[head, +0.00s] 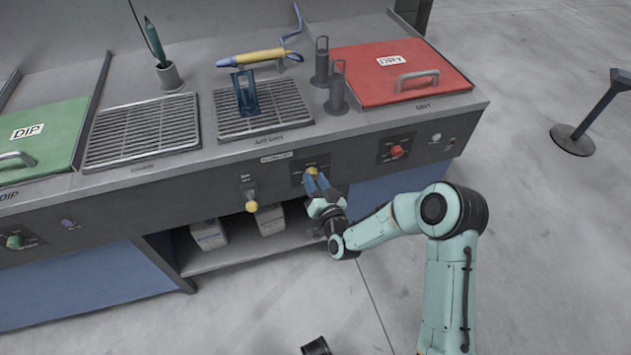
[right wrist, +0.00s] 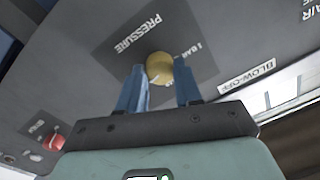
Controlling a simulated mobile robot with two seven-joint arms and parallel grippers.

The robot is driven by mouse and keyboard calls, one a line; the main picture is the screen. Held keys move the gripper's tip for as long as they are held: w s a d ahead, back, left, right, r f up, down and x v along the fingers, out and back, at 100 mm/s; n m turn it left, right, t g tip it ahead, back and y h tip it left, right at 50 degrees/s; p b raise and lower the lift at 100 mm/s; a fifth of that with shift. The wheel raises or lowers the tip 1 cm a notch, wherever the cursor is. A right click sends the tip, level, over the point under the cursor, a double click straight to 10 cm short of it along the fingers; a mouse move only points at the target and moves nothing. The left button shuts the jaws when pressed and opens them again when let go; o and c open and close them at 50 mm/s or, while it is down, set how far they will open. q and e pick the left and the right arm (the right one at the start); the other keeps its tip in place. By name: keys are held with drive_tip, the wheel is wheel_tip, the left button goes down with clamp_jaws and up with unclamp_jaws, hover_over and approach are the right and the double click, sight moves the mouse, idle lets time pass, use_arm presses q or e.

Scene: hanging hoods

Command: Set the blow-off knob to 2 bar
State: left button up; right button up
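The yellow blow-off knob (head: 311,171) is on a dark panel on the bench front, below the grated bay. In the right wrist view the knob (right wrist: 159,66) sits on the dark plate marked PRESSURE, with a 1 BAR mark beside it. A BLOW-OFF label (right wrist: 247,76) is to its right. Its setting is too small to read. My right gripper (head: 317,182) is at the knob, its blue fingers (right wrist: 160,80) apart, one on each side of the knob. They are very close to its sides; contact is unclear. My left gripper is not in view.
Another yellow knob (head: 251,205) projects from the bench front to the left. A red knob (head: 396,151) is on a panel to the right. A red DRY lid (head: 400,72) and a green DIP lid (head: 40,135) are on top. The floor at right is mostly clear.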

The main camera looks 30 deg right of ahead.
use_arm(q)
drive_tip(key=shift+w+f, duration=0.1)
use_arm(e)
drive_tip(key=n+b, duration=0.3)
drive_tip(key=n, duration=0.4)
drive_tip(key=shift+n+g, duration=0.3)
drive_tip(key=shift+n, duration=0.1)
drive_tip(key=n+b, duration=0.1)
drive_tip(key=n, duration=0.4)
drive_tip(key=shift+n, duration=0.3)
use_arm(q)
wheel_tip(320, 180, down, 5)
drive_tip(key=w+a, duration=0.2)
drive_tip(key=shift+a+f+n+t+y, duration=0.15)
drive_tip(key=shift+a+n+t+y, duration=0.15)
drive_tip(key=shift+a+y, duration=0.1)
use_arm(e)
drive_tip(key=shift+n+h, duration=0.4)
drive_tip(key=shift+n, duration=0.4)
